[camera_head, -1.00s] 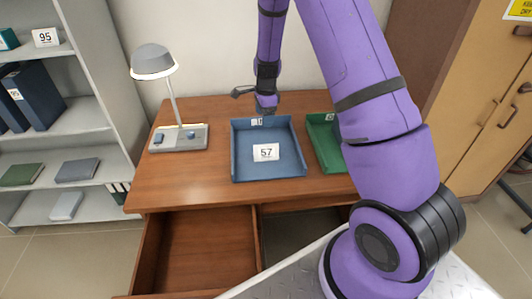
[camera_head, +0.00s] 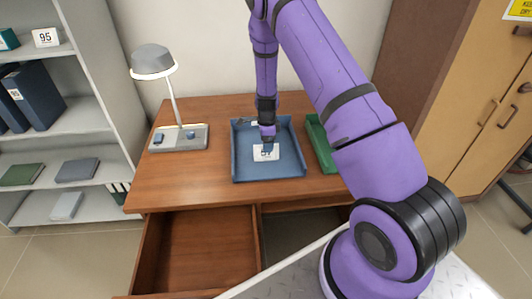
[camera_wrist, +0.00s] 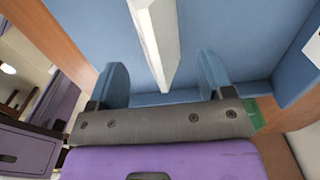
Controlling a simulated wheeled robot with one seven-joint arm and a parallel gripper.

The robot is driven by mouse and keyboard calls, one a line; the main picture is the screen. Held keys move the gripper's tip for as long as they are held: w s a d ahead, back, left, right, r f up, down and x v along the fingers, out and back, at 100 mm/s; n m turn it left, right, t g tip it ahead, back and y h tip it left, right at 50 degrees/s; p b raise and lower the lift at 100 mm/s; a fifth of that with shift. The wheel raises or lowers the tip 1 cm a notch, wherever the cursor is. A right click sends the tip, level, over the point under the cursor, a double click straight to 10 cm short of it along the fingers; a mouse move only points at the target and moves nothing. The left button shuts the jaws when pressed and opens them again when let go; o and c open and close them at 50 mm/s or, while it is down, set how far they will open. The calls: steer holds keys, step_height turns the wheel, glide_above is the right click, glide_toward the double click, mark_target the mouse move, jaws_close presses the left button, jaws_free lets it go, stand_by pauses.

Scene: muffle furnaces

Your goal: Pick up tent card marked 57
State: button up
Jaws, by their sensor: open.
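The white tent card marked 57 (camera_head: 266,156) stands in the blue tray (camera_head: 240,172) on the desk. My gripper (camera_head: 268,146) is down at the card in the head view and hides the upper part of its number. In the wrist view my gripper (camera_wrist: 161,72) is open, with one blue finger on each side of the card's white ridge (camera_wrist: 154,35). Gaps show between the ridge and both fingers. The wrist view shows the blue tray floor (camera_wrist: 85,25) around the card.
A green tray (camera_head: 322,148) stands right of the blue tray. A desk lamp (camera_head: 152,62) on a grey base is at the left. The desk's left drawer (camera_head: 205,245) is open. A shelf with binders (camera_head: 35,95) is at far left.

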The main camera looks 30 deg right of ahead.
steer(key=f, duration=0.4)
steer(key=shift+a+f, duration=0.2)
steer(key=shift+f, duration=0.1)
steer(key=shift+c, duration=0.4)
steer(key=c, duration=0.9)
steer(key=shift+r, duration=0.15)
